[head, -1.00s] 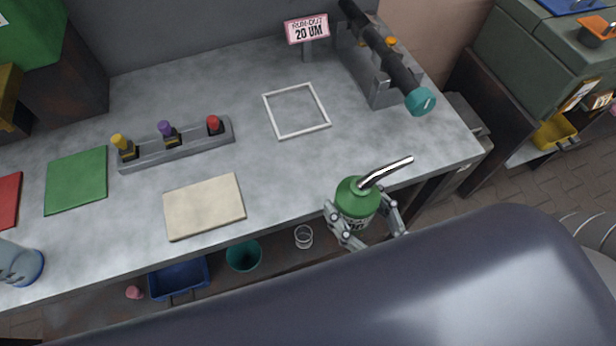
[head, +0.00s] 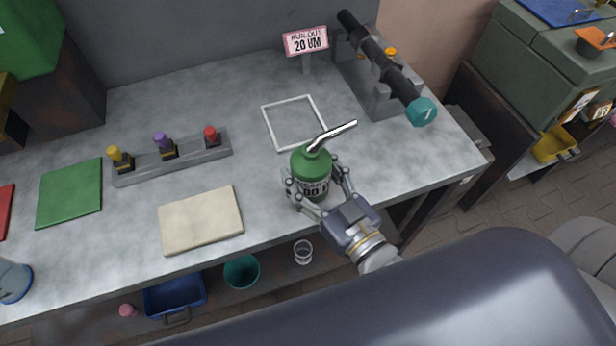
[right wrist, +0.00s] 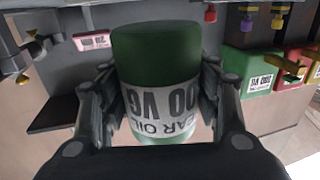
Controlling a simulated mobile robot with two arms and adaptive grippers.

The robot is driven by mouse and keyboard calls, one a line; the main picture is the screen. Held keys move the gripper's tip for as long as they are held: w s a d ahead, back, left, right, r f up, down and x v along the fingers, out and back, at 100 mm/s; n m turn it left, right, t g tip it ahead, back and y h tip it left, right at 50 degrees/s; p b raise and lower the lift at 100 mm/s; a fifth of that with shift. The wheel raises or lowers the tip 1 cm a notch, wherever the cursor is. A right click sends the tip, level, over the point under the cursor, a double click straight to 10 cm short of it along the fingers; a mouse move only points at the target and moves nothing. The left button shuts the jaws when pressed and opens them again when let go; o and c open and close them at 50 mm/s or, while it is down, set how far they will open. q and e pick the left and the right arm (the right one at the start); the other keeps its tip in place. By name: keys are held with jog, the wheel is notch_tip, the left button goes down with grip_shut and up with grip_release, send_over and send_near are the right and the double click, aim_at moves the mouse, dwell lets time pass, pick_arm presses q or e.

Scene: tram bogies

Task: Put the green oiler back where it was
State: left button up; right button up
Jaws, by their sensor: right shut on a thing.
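The green oiler (head: 311,164) is upright, with a green top, a white printed label and a bent metal spout pointing up and right. My right gripper (head: 318,190) is shut around its body from the front right. In the right wrist view, the oiler (right wrist: 160,75) fills the space between the two fingers of the gripper (right wrist: 160,110). The oiler is over the bench, just in front of a white square outline (head: 294,123) on the bench top. I cannot tell whether its base touches the bench. My left gripper is not in view.
A rack (head: 172,158) with yellow, purple and red-topped items stands left of the outline. A beige pad (head: 200,220) lies in front of it. A shaft on supports (head: 385,68) stands at back right, beside a run-out sign (head: 305,41). The outlined square is empty.

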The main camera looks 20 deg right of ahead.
jog(key=shift+w+a+r, duration=0.2)
jog(key=shift+w, duration=0.3)
jog(key=shift+s+f, duration=0.15)
jog(key=shift+f, duration=1.7)
jog(key=shift+f, duration=0.1)
jog(key=o, duration=1.4)
jog(key=shift+f, duration=0.15)
jog(key=shift+r, duration=0.2)
jog(key=shift+s+d+f, duration=0.15)
jog(key=shift+s, duration=0.2)
jog(key=b+v, duration=0.2)
jog(key=v, duration=0.9)
jog(key=shift+s, duration=0.2)
